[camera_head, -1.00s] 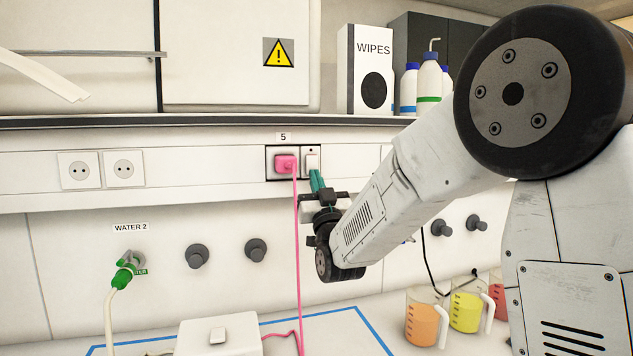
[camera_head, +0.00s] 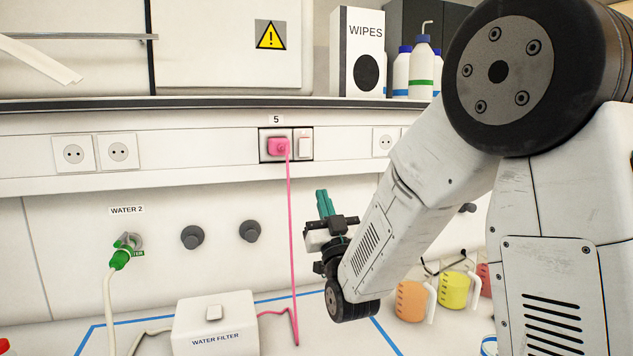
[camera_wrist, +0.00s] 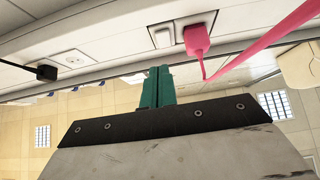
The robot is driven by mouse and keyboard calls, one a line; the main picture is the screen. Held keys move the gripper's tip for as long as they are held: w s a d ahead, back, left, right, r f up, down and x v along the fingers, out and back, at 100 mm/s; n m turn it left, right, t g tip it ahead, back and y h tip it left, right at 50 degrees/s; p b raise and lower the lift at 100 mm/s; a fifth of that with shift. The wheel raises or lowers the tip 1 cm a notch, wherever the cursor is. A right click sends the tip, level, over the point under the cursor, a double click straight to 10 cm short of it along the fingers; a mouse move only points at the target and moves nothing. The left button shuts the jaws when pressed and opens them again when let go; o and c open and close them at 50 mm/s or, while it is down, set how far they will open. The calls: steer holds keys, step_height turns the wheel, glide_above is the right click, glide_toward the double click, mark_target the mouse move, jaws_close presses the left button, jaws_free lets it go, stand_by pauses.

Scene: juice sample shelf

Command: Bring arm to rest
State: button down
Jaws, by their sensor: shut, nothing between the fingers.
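My gripper (camera_head: 325,204) has teal fingers, which are together with nothing between them. In the head view it points up in front of the white wall panel, below and to the right of socket 5 (camera_head: 304,144). It is apart from the socket and from the pink plug (camera_head: 278,147) in it. In the wrist view the shut fingers (camera_wrist: 157,86) show at the centre, with the pink plug (camera_wrist: 196,38) and a white rocker switch (camera_wrist: 161,37) beyond them. My arm is bent, with its elbow at the upper right.
The pink cable (camera_head: 290,240) hangs left of my gripper. A white water filter box (camera_head: 215,318) stands on the bench at lower left. Jugs of orange (camera_head: 409,300) and yellow (camera_head: 453,290) juice stand right of my wrist. A shelf edge (camera_head: 200,104) runs above.

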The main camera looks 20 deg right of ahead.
steer(key=shift+v, duration=0.75)
steer(key=shift+w+f, duration=0.1)
